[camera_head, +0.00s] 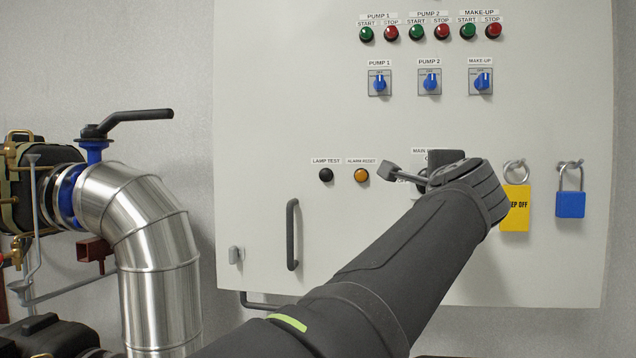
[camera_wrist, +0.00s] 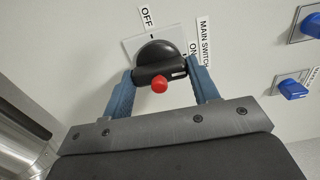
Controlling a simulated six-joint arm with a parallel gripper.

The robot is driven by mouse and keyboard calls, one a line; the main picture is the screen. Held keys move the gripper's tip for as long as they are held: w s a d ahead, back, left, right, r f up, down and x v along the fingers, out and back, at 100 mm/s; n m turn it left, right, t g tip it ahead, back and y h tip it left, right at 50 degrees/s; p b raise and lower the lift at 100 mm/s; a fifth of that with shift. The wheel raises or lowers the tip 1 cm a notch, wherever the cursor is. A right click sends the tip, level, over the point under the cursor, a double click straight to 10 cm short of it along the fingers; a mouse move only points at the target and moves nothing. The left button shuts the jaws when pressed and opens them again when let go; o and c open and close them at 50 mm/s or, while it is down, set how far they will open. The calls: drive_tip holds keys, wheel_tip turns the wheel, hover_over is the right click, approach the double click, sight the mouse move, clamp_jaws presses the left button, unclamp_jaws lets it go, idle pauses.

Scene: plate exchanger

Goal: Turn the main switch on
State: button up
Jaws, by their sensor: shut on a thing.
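The main switch (camera_wrist: 160,52) is a black rotary knob with a grip bar and a red dot, on a pale plate. My gripper (camera_wrist: 160,76) is shut on the grip bar, one blue finger at each end. In the wrist view a white mark shows at the bar's right end. The OFF label (camera_wrist: 147,16) is above the knob and the ON label (camera_wrist: 193,48) is to its right, beside the MAIN SWITCH label (camera_wrist: 204,43). In the head view my gripper (camera_head: 428,176) and wrist hide most of the switch, so its exact setting is unclear.
The grey cabinet door (camera_head: 300,120) carries blue selectors (camera_head: 429,82), buttons and a dark handle (camera_head: 292,235). A yellow tag (camera_head: 515,208) and a blue padlock (camera_head: 570,205) hang right of my wrist. A steel pipe (camera_head: 150,260) and a valve lever (camera_head: 135,117) stand left.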

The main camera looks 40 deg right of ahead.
drive_tip(key=o, duration=1)
drive_tip(key=v, duration=1.7)
drive_tip(key=shift+s+a+r, duration=0.1)
drive_tip(key=shift+s+a, duration=0.05)
drive_tip(key=x, duration=1.7)
drive_tip(key=shift+w, duration=0.2)
